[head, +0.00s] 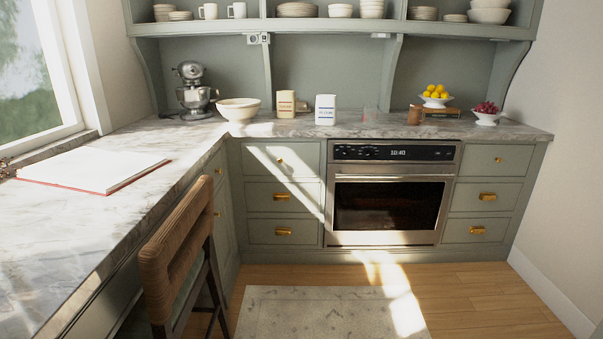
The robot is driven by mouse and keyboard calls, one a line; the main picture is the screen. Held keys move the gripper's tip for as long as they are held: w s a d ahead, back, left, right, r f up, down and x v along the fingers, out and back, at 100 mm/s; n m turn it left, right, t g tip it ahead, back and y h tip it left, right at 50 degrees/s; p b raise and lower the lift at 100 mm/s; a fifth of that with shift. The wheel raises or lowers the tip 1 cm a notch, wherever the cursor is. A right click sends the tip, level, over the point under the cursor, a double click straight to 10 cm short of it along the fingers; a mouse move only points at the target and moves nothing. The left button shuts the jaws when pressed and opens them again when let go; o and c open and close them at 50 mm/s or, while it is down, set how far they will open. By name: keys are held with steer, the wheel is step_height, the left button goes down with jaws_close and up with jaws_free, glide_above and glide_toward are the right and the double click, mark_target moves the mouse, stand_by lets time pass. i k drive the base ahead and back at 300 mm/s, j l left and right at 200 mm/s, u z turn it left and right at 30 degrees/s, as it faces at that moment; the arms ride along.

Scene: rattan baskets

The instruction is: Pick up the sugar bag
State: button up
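One is a cream-yellow bag (285,104) with reddish print, which looks like the sugar bag. The other is a white package (325,110) with bluish print, just to its right. The lettering on both is too small to read surely. A gap separates them. My gripper is not in view, and nothing touches either package.
A white bowl (238,109) and a stand mixer (194,90) stand left of the bags. A brown jar (415,114), lemons (435,92) and a red fruit bowl (486,113) are right. A woven chair (177,240) stands at the left counter. The rug (320,312) before the oven (388,200) is clear.

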mark_target(285, 100)
steer(key=i, duration=1.9)
steer(key=i+u, duration=0.15)
steer(key=i, duration=0.35)
steer(key=i+l+u, duration=0.2)
steer(key=i, duration=0.25)
steer(key=i+l+u, duration=0.15)
steer(key=i, duration=0.35)
